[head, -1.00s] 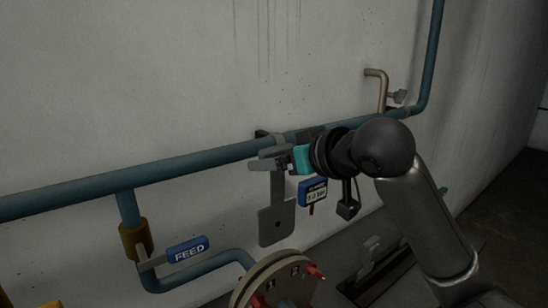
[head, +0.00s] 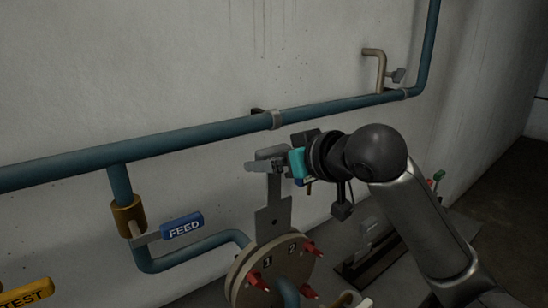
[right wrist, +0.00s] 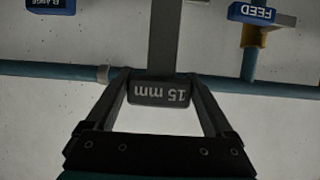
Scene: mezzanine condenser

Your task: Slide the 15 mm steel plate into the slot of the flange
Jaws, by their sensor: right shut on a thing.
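The grey steel plate (head: 273,200) hangs upright from my right gripper (head: 268,161), its wider lower end at the top of the round flange (head: 240,275). The plate's bottom edge is hidden at the flange; I cannot tell whether it is in the slot or behind the front disc. In the right wrist view, my right gripper (right wrist: 160,88) is shut on the plate's tab marked "15 mm" (right wrist: 160,95), with the stem (right wrist: 164,40) running away from it. My left gripper is not in view.
A blue-green pipe (head: 180,137) runs along the wall behind the plate. A FEED valve handle (head: 182,226) is left of the flange, with a yellow TEST tag (head: 25,295) at lower left. Red-headed bolts (head: 310,248) stick out of the flange.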

